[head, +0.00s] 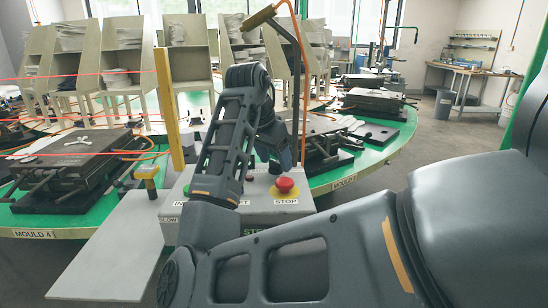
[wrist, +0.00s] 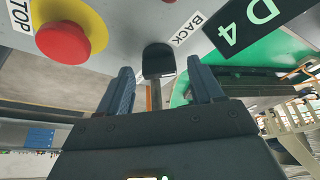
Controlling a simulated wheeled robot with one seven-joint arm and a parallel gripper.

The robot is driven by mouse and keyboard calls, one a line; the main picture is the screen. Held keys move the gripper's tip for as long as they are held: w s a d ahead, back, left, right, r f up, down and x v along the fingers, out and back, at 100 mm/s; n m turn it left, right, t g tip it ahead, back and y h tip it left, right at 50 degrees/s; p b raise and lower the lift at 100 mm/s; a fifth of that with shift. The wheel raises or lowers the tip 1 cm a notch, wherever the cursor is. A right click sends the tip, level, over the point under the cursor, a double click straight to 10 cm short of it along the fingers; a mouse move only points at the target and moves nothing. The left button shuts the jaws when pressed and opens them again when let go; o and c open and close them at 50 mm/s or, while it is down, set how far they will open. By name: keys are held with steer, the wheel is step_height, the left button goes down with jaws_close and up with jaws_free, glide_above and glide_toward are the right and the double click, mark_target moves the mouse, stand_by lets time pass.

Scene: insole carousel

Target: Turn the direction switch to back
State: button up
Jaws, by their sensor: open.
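The direction switch (wrist: 158,62) is a black knob on the grey control box (head: 260,209), with the BACK label (wrist: 189,29) close beside it in the wrist view. My gripper (wrist: 160,66) is open. Its two dark fingers stand on either side of the knob in that view, with a visible gap on each side. How deep the fingertips reach around the knob, I cannot tell. In the head view my arm hides the switch and most of the gripper. Which position the switch points to is not clear.
The red STOP button (head: 284,186) on its yellow disc sits on the same box, close to my gripper. A yellow post (head: 166,90) and a yellow-topped lever (head: 148,178) stand to the left. The green carousel (head: 385,152) carries moulds behind the box.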

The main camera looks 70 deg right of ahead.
mark_target(266, 177)
steer(key=v, duration=0.7)
steer(key=shift+a+r, duration=0.2)
steer(key=shift+r, duration=0.15)
steer(key=shift+w, duration=0.15)
